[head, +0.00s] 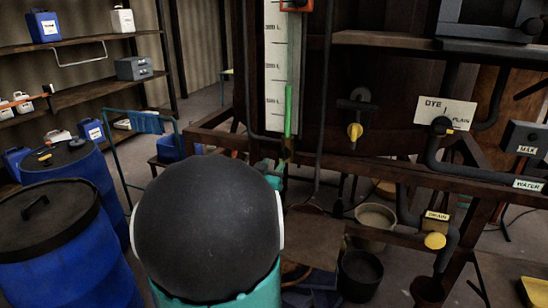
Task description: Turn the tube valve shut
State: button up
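A sight tube (288,110) with green in its lower part runs down beside a white litre scale (276,70) on the dark vat. At its foot is a small brownish fitting (286,157), which may be the tube valve; its handle position is too small to tell. My arm's large black and teal joint fills the lower middle and hides what is behind it. Small teal parts (272,168) show just past it, close to the fitting. They look like the end of my arm, perhaps my gripper, but the fingers cannot be made out. Contact cannot be told.
A yellow-handled valve (355,131) is on the vat's front. A DYE/PLAIN sign (445,112), a DRAIN valve with a yellow knob (435,241) and pipes are at right. Wooden beams (225,143) cross near the fitting. Blue barrels (75,250) stand at left, buckets (360,275) below.

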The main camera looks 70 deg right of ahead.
aim_at(281, 155)
jog(key=d, duration=0.6)
jog(key=shift+s+d, duration=0.1)
jog(key=shift+s, duration=0.15)
grip_shut()
